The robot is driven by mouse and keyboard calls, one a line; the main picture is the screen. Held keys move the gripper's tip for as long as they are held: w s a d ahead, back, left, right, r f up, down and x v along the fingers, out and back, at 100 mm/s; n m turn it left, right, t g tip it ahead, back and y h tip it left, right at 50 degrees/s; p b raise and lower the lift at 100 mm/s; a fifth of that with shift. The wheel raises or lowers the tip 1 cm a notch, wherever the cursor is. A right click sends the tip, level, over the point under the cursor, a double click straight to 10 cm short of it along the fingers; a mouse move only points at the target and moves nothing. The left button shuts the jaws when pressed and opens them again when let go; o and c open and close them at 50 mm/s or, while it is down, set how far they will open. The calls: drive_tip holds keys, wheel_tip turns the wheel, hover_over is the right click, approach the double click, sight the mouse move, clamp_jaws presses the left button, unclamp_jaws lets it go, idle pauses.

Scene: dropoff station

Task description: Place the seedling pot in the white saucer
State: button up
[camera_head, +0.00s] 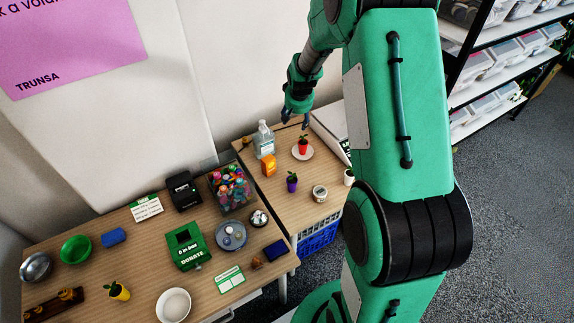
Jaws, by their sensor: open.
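A red seedling pot (303,148) with a small green plant stands upright on the white saucer (296,155), on the right-hand table near the wall. My gripper (296,121) is open and empty, pointing down just above and behind the pot. It appears apart from the pot and its plant.
A small jar (320,193) stands nearer the front edge. The left table holds a green donation box (187,246), bowls and a bin of colourful items (229,187).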

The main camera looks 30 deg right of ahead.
drive_tip(key=s+a+r+n, duration=0.1)
drive_tip(key=s+a+r, duration=0.75)
drive_tip(key=r, duration=0.35)
drive_tip(key=s+a+r+n, duration=0.1)
drive_tip(key=s+a+r, duration=0.75)
drive_tip(key=r, duration=0.25)
drive_tip(key=s+a+r, duration=0.2)
drive_tip(key=s+a, duration=0.1)
drive_tip(key=s, duration=0.4)
drive_tip(key=s+a+r+n+t+y, duration=0.1)
drive_tip(key=s+a, duration=0.3)
drive_tip(key=s, duration=0.4)
drive_tip(key=s+a+r+y, duration=0.1)
drive_tip(key=s+a, duration=0.3)
drive_tip(key=s, duration=0.4)
drive_tip(key=shift+s+r+n, duration=0.2)
drive_tip(key=shift+r+n, duration=0.2)
drive_tip(key=shift+r, duration=0.4)
drive_tip(key=shift+a+f, duration=0.1)
wheel_tip(320, 180, down, 2)
drive_tip(key=shift+f+b, duration=0.1)
drive_tip(key=shift+b, duration=1.1)
